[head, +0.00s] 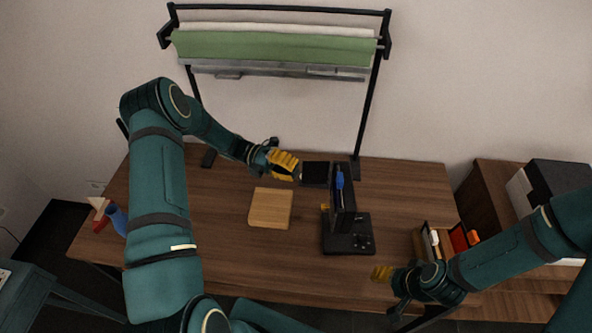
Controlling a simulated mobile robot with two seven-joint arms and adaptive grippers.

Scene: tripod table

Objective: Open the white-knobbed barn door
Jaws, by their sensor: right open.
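A black device (348,243) stands on the table, right of its middle. An upright black panel (347,212) rises from it, with a blue part (340,180) near its top. A flat black flap (315,174) sticks out to the left at the top. My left gripper (285,165) has its yellow fingers right at the flap's left edge; a small pale spot shows between them, possibly the white knob. Whether the fingers touch or grip it is too small to tell. My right gripper (382,273) is open and empty near the table's front edge, apart from the device.
A light wooden board (270,208) lies left of the device on the brown table (220,225). A box of items (436,243) stands at the right. Behind is a black stand with a green roll (270,47). Red and blue objects (116,220) sit at the left edge.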

